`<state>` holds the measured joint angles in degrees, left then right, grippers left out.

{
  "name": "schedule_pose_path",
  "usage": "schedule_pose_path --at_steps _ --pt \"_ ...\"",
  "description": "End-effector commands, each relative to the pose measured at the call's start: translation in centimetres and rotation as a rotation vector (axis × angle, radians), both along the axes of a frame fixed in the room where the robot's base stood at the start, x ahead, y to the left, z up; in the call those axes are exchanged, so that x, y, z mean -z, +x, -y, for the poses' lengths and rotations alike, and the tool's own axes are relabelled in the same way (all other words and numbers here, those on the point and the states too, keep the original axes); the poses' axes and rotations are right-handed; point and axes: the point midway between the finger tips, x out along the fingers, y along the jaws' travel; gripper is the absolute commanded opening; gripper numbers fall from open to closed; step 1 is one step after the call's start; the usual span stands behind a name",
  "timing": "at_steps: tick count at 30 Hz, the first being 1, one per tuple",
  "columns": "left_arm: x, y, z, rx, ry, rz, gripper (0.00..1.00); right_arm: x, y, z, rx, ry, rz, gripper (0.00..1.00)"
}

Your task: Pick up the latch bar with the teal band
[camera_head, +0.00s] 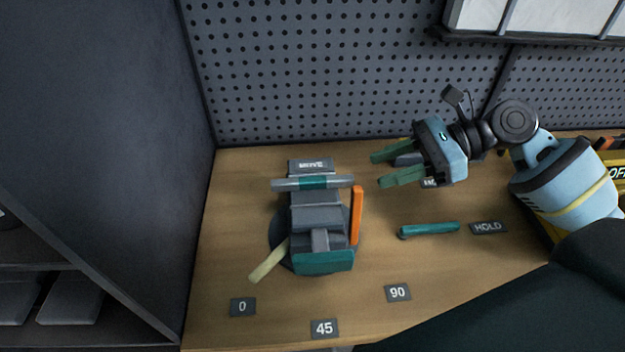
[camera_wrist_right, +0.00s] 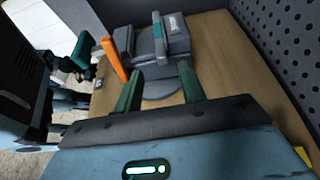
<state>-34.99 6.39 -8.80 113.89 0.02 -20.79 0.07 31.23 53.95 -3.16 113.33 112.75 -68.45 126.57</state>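The latch bar (camera_head: 313,183) is a grey bar with a teal band at its middle. It lies crosswise on top of the grey gate device (camera_head: 318,215), and it also shows in the right wrist view (camera_wrist_right: 157,27). My right gripper (camera_head: 378,170) is open and empty, right of the bar and apart from it. Its two green fingers point left toward the device, and they frame the lower device in the right wrist view (camera_wrist_right: 160,95). My left gripper is not in the head view. A teal and black shape at the wrist view's left may be it, but I cannot be sure.
An orange upright (camera_head: 356,215) stands at the device's right side. A pale yellow lever (camera_head: 268,262) sticks out front left. A teal rod (camera_head: 430,230) lies beside the HOLD label (camera_head: 488,227). A pegboard (camera_head: 340,70) closes the back; a dark wall (camera_head: 110,130) stands left.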

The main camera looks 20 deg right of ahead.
Motion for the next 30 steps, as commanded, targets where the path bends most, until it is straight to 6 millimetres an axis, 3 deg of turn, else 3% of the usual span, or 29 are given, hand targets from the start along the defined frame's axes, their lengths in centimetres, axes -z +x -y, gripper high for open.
schedule_pose_path --at_steps 12,21,30 --pt "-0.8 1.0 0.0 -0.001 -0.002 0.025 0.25 1.6 1.3 -4.3 -0.001 0.002 0.001 0.40" --pt "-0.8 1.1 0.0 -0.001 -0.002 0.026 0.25 1.7 1.4 -4.6 0.001 0.001 0.002 0.39" --pt "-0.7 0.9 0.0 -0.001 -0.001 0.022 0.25 1.7 1.4 -4.6 0.000 0.000 0.001 0.00"
